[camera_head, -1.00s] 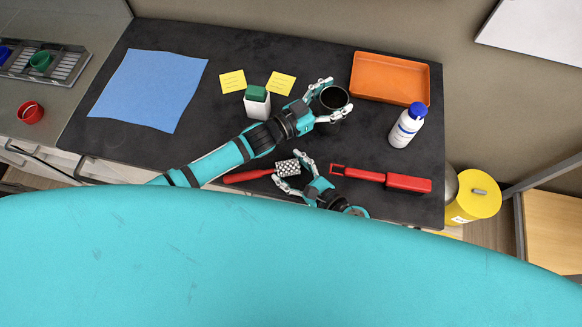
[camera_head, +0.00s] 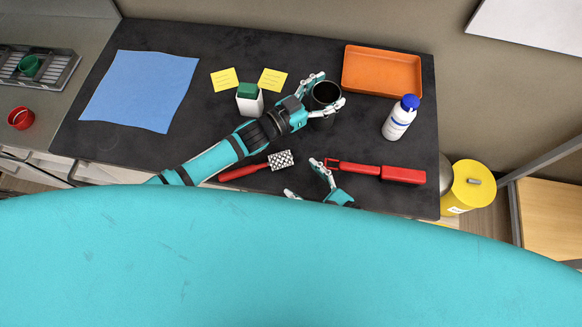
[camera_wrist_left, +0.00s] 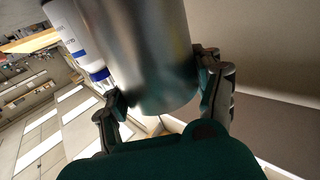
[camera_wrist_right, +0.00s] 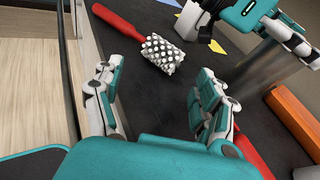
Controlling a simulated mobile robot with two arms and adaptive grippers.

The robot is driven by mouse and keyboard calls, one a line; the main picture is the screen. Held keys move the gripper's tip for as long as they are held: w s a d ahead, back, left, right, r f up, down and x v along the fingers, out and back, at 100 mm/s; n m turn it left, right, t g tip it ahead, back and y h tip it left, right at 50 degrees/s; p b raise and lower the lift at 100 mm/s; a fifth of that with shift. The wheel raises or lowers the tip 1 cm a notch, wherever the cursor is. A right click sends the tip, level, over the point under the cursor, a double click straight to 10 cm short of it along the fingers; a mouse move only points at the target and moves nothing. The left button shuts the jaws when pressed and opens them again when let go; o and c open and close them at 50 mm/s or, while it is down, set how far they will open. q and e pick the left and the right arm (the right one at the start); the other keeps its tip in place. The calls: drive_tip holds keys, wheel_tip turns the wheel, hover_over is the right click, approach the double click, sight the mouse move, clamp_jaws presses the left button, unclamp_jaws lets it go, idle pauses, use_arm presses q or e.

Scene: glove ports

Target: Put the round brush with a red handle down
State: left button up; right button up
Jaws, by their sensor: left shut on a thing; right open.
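The round brush with a red handle (camera_head: 262,167) lies on the dark tabletop, bristle end to the right; its white-studded head (camera_wrist_right: 162,54) shows clearly in the right wrist view. My right gripper (camera_head: 302,178) is open and empty, to the right of the brush and apart from it; its fingers (camera_wrist_right: 155,85) are spread in the right wrist view. My left gripper (camera_head: 330,91) is shut on a metal cylindrical cup with a dark inside (camera_wrist_left: 145,50). From these views I cannot tell whether the cup touches the table.
A long red tool (camera_head: 400,175) lies right of my right gripper. A white bottle with a blue cap (camera_head: 399,120) and an orange tray (camera_head: 382,72) stand at the right. A green-capped white container (camera_head: 250,102), yellow notes (camera_head: 224,80) and a blue cloth (camera_head: 140,90) are to the left.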

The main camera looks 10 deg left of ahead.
drive_tip(key=v, duration=0.5)
